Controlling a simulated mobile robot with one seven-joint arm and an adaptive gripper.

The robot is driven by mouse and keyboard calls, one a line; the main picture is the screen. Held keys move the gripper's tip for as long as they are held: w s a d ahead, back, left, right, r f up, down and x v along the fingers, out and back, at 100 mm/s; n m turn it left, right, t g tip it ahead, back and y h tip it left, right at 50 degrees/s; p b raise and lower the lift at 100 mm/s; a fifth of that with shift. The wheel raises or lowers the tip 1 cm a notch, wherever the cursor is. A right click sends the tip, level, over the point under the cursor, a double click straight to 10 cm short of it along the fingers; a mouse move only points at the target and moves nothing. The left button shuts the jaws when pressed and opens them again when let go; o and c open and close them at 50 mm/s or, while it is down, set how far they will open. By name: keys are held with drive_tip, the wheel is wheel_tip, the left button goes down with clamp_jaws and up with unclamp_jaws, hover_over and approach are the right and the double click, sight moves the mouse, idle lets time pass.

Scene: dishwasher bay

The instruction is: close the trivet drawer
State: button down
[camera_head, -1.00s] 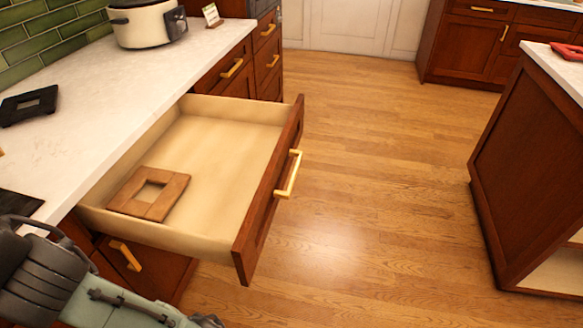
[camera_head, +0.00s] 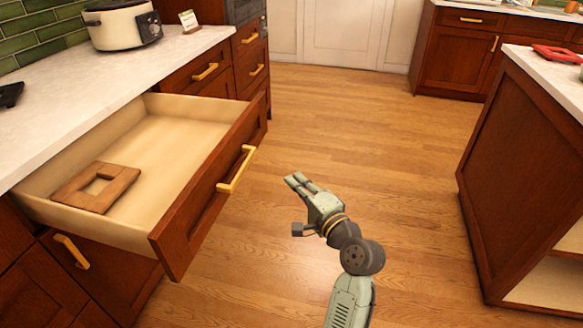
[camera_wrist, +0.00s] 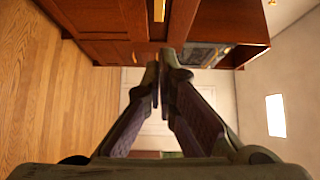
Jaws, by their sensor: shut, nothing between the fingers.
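The trivet drawer (camera_head: 205,185) stands pulled out from the left counter, with a dark red-brown front and a pale inside. A square wooden trivet (camera_head: 72,196) with a square hole lies flat in it at the near left. The gold handle (camera_head: 237,170) is on the drawer's front. My gripper (camera_head: 293,181) is shut and empty, to the right of the handle and apart from it, over the wood floor. In the wrist view my gripper's fingers (camera_wrist: 160,85) are together, with cabinet fronts beyond them at the top.
A white countertop (camera_head: 80,100) runs above the drawer, with a slow cooker (camera_head: 120,25) and a small card (camera_head: 189,20). An island (camera_head: 525,180) with a red item (camera_head: 556,53) on top stands at the right. The floor (camera_head: 350,120) between is clear.

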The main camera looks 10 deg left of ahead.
drive_tip(key=s+a+p+x, duration=0.1)
drive_tip(key=p+x, duration=0.3)
drive_tip(key=x, duration=0.8)
drive_tip(key=shift+s+a+f, duration=0.25)
drive_tip(key=shift+a+f, duration=0.25)
drive_tip(key=shift+w+a, duration=0.1)
